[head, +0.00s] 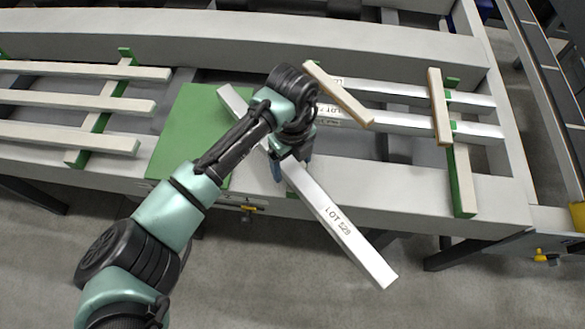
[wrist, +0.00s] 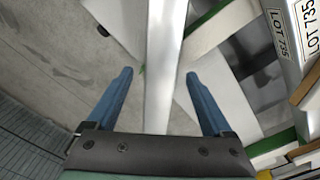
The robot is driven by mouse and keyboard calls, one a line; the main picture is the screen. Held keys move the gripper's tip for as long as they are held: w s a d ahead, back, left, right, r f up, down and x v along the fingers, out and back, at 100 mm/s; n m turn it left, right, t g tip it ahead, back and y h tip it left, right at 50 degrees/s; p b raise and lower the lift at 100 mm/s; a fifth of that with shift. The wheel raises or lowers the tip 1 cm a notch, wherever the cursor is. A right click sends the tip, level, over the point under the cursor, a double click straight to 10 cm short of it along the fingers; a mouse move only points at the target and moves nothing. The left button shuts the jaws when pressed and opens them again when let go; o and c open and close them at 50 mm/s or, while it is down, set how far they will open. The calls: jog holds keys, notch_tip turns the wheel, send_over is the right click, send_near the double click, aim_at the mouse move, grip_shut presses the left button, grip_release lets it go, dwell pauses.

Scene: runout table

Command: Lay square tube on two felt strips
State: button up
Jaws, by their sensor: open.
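A long silver square tube marked LOT 529 (head: 340,228) lies diagonally, its far end over the green mat (head: 188,128) and its near end sticking out past the table's front edge. My gripper (head: 290,168) is over the tube's middle. In the wrist view my gripper (wrist: 159,73) is open, its blue fingers on either side of the tube (wrist: 165,50), with gaps showing. A bit of green (head: 292,194) shows beside the tube near the front edge; the arm and tube hide most there.
Two labelled silver tubes (head: 470,128) lie at the right, with wooden battens (head: 438,105) across or beside them. Several pale bars (head: 70,137) rest on a green strip at the left. Open gaps show between the table's crossbars. A yellow-handled fitting (head: 540,255) is at the lower right.

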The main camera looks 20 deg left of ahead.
jog(key=shift+f, duration=1.3)
grip_shut()
jog(key=shift+w+r, duration=0.1)
jog(key=shift+r, duration=0.05)
